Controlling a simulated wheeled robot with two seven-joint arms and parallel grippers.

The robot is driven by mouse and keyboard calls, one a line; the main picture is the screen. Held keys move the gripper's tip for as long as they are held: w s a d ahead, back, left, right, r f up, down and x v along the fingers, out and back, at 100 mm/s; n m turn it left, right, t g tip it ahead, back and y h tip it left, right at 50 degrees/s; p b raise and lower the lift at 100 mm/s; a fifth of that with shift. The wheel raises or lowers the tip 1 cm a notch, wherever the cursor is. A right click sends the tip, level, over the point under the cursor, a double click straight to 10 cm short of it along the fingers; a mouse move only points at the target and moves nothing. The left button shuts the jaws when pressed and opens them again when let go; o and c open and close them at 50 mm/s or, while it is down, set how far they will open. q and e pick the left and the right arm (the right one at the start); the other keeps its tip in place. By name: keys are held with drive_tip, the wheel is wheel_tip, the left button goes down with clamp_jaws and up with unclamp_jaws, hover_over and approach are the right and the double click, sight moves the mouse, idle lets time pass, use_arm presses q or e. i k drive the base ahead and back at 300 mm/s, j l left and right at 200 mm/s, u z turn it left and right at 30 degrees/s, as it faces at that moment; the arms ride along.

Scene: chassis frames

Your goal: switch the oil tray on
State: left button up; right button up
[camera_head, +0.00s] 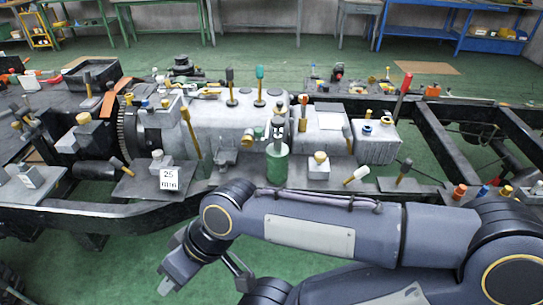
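I cannot single out the oil tray or its switch by sight among the many parts on the chassis frame. Several upright levers stand there: one with a teal knob (260,84), one with a dark knob (230,86), a yellow one (190,131) and a red-topped one (403,96). A green cylinder (277,165) stands at the frame's near middle. My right arm crosses the foreground from the right. Its gripper (176,272) hangs low in front of the near rail, apart from the parts, and whether its fingers are open is unclear. My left gripper is not in view.
The dark chassis frame (105,213) spans the view, with a large grey housing (190,128) in its middle. A white block marked 25 (168,180) sits near the front edge. Workbenches (450,30) stand behind.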

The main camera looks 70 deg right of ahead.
sight(224, 157)
drive_tip(key=z, duration=1.9)
drive_tip(key=i+z, duration=0.2)
drive_tip(key=z, duration=0.25)
drive_tip(key=i+j+z, duration=0.1)
drive_tip(key=i+z, duration=0.15)
drive_tip(key=z, duration=0.25)
